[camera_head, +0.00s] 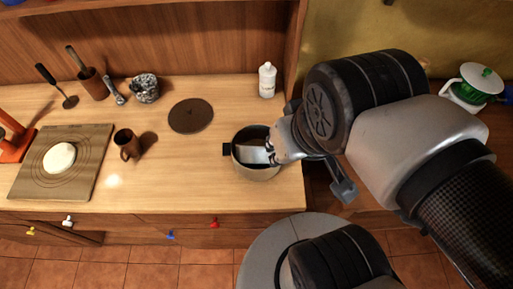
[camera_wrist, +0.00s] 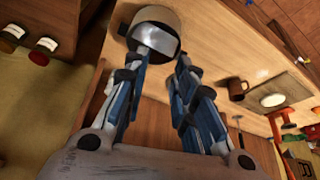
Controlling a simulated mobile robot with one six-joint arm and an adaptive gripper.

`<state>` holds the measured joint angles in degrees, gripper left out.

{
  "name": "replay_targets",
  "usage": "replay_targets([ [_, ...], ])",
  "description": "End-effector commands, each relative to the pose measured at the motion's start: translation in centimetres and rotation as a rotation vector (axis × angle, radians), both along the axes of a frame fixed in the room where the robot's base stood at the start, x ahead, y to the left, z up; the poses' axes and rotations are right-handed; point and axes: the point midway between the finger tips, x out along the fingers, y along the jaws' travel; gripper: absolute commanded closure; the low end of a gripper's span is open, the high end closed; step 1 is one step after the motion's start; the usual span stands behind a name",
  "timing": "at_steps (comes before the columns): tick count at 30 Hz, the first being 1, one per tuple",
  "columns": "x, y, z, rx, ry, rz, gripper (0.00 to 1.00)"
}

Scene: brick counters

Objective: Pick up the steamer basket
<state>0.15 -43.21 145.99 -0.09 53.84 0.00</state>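A round, pale pot-like vessel (camera_head: 258,172) with a dark handle on its left stands upright near the counter's front right edge. It is the likeliest steamer basket, though I cannot confirm that. Its inside is dark with a light grey patch. It also shows at the top of the wrist view (camera_wrist: 172,18). In the head view my gripper (camera_head: 276,150) covers the vessel's right side.
A dark round disc (camera_head: 191,116) lies behind the vessel. A brown mug (camera_head: 128,144) and a board (camera_head: 88,179) with white dough (camera_head: 60,158) are left. A white bottle (camera_head: 267,80) stands at the back. A green-and-white lidded pot (camera_head: 481,80) is far right. Counter between mug and vessel is clear.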

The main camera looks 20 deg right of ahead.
Motion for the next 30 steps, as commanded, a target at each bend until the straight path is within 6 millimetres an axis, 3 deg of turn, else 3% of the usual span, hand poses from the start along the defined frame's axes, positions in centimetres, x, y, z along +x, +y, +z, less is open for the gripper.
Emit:
replay_targets([
  [11,0.0,0.0,0.0,0.0,0.001,0.0,0.72],
  [16,1.3,0.2,0.6,0.015,0.044,0.011,0.72],
  [23,7.1,0.7,1.2,0.084,0.193,0.056,0.72],
  [30,13.7,0.4,-1.5,0.19,0.33,0.094,0.72],
])
